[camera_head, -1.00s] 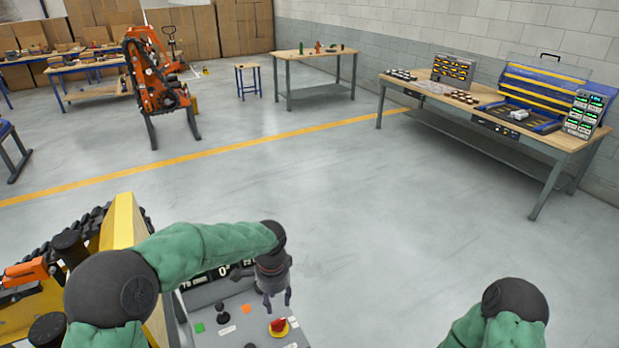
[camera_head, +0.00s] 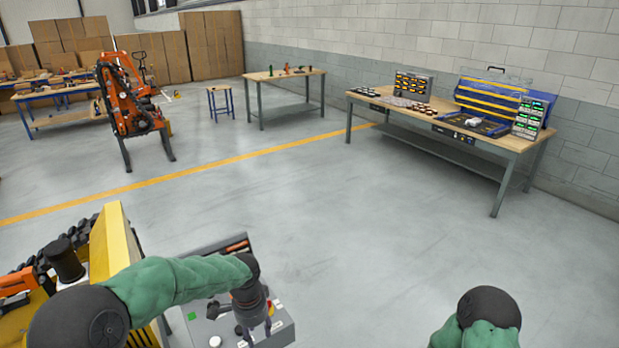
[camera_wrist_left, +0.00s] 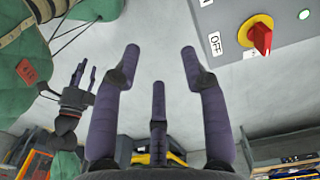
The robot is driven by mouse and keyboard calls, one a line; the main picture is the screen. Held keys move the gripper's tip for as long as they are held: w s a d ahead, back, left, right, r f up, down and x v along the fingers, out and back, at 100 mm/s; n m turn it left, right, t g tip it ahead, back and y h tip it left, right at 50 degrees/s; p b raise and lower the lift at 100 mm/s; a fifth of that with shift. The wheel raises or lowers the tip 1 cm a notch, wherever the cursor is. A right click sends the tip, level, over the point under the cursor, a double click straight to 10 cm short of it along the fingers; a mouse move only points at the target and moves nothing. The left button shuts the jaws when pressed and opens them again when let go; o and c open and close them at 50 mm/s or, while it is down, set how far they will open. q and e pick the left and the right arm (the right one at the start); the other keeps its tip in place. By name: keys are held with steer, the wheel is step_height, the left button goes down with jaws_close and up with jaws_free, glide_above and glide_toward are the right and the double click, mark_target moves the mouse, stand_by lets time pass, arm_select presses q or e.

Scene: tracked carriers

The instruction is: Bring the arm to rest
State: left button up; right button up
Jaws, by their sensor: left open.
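My left arm, in a green sleeve, comes in from the lower left in the head view. Its dark gripper (camera_head: 257,334) hangs in front of the grey control box (camera_head: 284,335), partly covering it. In the left wrist view, my left gripper (camera_wrist_left: 160,62) has its fingers spread with nothing between them. The red knob on its yellow ring (camera_wrist_left: 261,37), beside an OFF label, is apart from the fingers at upper right. My right arm (camera_head: 483,318) shows only its elbow part at the lower right. A small second gripper, my right one (camera_wrist_left: 78,88), shows at the left.
A yellow machine (camera_head: 118,252) stands close at the left, beside the control box. A workbench (camera_head: 480,140) with cases and devices stands against the right wall. A smaller table (camera_head: 285,80) and an orange machine (camera_head: 128,105) are farther back. The middle floor is clear.

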arm_select(q)
steer(key=s+d+f+n+h+b, duration=0.1)
steer(key=s+d+f+n, duration=0.15)
steer(key=f, duration=0.65)
steer(key=s+d+f+n+h+b, duration=0.15)
steer(key=s+f, duration=0.25)
steer(key=f, duration=0.5)
steer(key=s+f+n+h+b, duration=0.1)
steer(key=s+f+n+b, duration=0.2)
steer(key=s+f+n, duration=0.6)
steer(key=s+f, duration=0.4)
steer(key=s, duration=0.1)
steer(key=shift+s+f, duration=0.15)
steer(key=shift+s, duration=0.15)
arm_select(e)
steer(key=f, duration=0.5)
steer(key=shift+w+f, duration=0.3)
steer(key=shift+f, duration=0.1)
arm_select(q)
steer(key=shift+c, duration=0.5)
arm_select(e)
steer(key=shift+a, duration=0.1)
